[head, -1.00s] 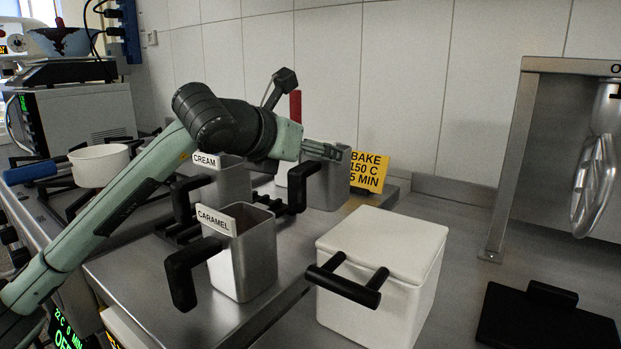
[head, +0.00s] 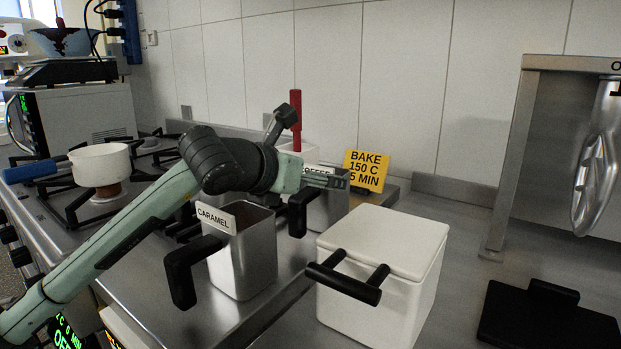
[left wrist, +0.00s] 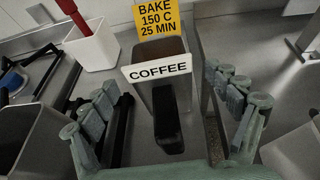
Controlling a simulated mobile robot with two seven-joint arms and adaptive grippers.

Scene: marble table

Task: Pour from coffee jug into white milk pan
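The coffee jug (head: 329,209) is a square metal jug with a black handle and a COFFEE label, standing upright near the wall. In the left wrist view, the same jug (left wrist: 181,103) shows its handle pointing towards the camera. My left gripper (head: 335,181) is at the jug's upper part in the head view. In the left wrist view, its open fingers (left wrist: 160,82) lie to either side of the handle, not closed on it. The white milk pan (head: 100,165), with a blue handle, sits on the hob at the left. My right gripper is in neither current view.
The caramel jug (head: 243,256) stands in front of my left arm. A white lidded box (head: 385,262) is right of it. A white container with a red-handled tool (left wrist: 92,47) and a yellow BAKE sign (head: 367,170) stand behind. A black board (head: 548,318) lies at right.

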